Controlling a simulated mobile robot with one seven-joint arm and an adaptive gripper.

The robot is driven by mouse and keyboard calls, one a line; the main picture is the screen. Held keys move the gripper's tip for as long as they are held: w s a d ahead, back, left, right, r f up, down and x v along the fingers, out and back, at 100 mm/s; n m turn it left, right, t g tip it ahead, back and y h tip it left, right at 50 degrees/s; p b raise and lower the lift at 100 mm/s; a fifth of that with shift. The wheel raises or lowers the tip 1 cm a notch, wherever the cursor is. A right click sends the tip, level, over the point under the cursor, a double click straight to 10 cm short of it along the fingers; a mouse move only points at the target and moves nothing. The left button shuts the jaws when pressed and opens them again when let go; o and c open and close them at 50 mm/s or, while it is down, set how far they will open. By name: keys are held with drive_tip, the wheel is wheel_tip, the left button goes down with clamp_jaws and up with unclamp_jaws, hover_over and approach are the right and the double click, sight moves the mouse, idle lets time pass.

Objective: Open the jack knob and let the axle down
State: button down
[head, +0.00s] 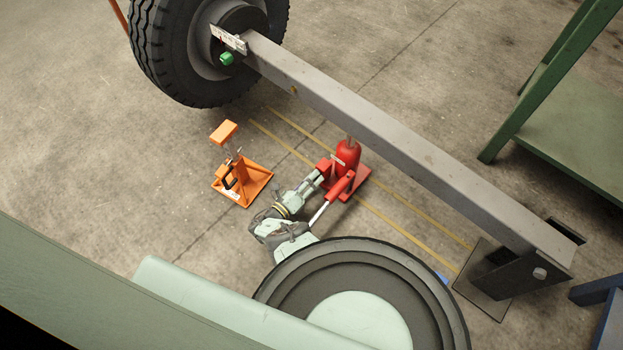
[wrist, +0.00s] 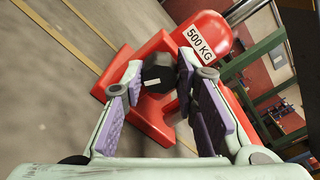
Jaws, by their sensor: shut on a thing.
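The red bottle jack (head: 347,154) stands on the floor under the grey axle beam (head: 400,143), its ram reaching up to the beam's underside. In the wrist view the jack (wrist: 202,38) bears a "500 KG" label. A black knob (wrist: 158,72) sits low on the jack's side. My gripper (wrist: 161,66) has its purple-padded fingers closed on the knob, one on each side. In the head view my gripper (head: 319,178) is low at the jack's base, and the knob is hidden there.
A red handle socket (head: 340,186) with a pale rod angles out beside my gripper. An orange axle stand (head: 240,182) stands left of the jack, clear of the beam. A tyred wheel (head: 160,50) is at the beam's far end. A green bench (head: 570,130) stands right.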

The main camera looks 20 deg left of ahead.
idle(0.3)
drive_tip(key=c, duration=1.3)
unclamp_jaws()
drive_tip(key=shift+r, duration=5)
